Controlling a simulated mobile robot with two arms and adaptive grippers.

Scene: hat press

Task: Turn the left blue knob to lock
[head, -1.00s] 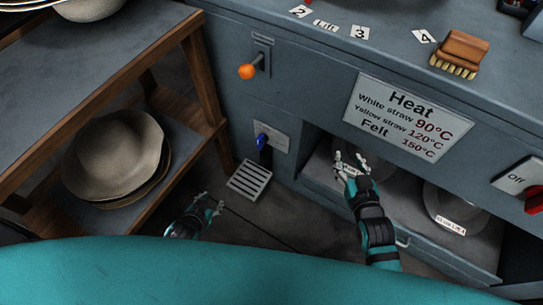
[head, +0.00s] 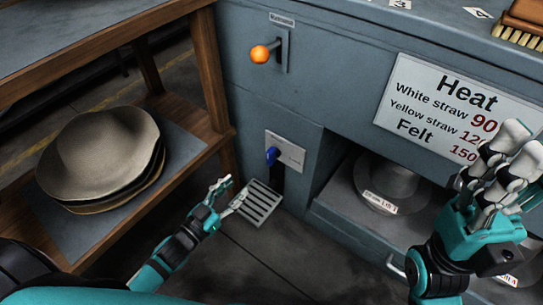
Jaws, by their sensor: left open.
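The blue knob (head: 272,155) sits on a pale plate (head: 288,152) low on the grey cabinet's front, left of the open shelf. My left gripper (head: 228,193) is open and empty, below and left of the knob and apart from it, near the floor grate. My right gripper (head: 505,160) is raised at the right, in front of the heat sign and the cabinet. Its fingers point up, and nothing clear shows between them; I cannot tell how far open it is.
An orange-balled lever (head: 261,54) is above the knob. A wooden rack (head: 213,80) with stacked hats (head: 98,150) stands at the left. A hat mould (head: 388,183) sits in the open shelf. The heat sign (head: 440,105) is at the right.

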